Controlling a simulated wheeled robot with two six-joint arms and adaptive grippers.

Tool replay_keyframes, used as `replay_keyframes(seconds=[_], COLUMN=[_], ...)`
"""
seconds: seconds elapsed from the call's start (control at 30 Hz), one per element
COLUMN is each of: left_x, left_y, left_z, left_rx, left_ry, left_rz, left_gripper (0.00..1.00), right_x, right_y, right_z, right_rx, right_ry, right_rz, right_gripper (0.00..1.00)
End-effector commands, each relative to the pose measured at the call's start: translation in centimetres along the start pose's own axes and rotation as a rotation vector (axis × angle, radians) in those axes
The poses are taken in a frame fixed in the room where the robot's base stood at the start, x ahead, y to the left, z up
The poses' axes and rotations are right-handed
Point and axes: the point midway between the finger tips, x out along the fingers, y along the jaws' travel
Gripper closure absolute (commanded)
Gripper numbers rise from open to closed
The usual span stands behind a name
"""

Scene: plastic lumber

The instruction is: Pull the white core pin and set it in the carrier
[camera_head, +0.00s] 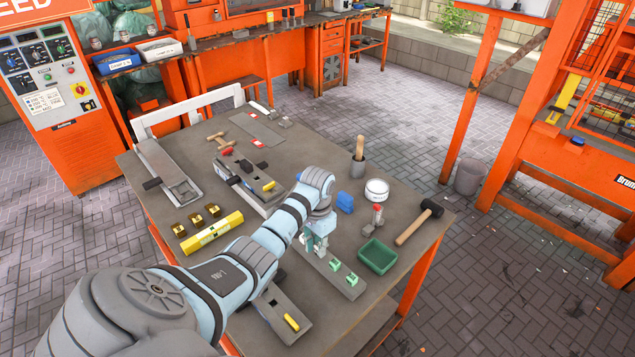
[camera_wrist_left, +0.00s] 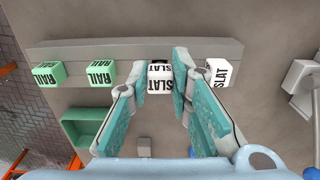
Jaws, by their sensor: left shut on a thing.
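My left gripper (camera_head: 317,250) is over a long grey bar (camera_head: 322,267) near the middle of the table. Its fingers (camera_wrist_left: 167,82) are shut on a white block marked SLAT (camera_wrist_left: 160,86), which I take to be the core pin's head. The bar (camera_wrist_left: 250,50) shows behind the block in the left wrist view; I cannot tell whether the block still sits in it. A second white SLAT block (camera_wrist_left: 218,74) is right of the fingers, and two green RAIL blocks (camera_wrist_left: 103,73) are left. I cannot tell which thing is the carrier. My right gripper is out of view.
A green tray (camera_head: 377,257), a mallet (camera_head: 418,222), a white tub (camera_head: 376,190) and a blue block (camera_head: 345,203) are near the gripper. A grey fixture with a yellow piece (camera_head: 291,322) lies partly under my arm. A yellow level (camera_head: 212,232) and another fixture (camera_head: 248,185) are farther left.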

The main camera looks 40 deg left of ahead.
Motion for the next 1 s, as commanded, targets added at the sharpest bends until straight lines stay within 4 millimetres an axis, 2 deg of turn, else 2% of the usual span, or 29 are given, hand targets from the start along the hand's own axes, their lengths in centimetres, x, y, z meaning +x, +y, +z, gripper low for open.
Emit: replay_keyframes(seconds=[1.0], left_x=[1.3], left_y=[0.0], left_z=[0.0], left_rx=[0.0], left_ry=[0.0], left_rz=[0.0], left_gripper=[1.0], right_x=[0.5], right_y=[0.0], right_z=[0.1], right_rx=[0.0], right_ry=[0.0], right_rz=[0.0], right_gripper=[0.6])
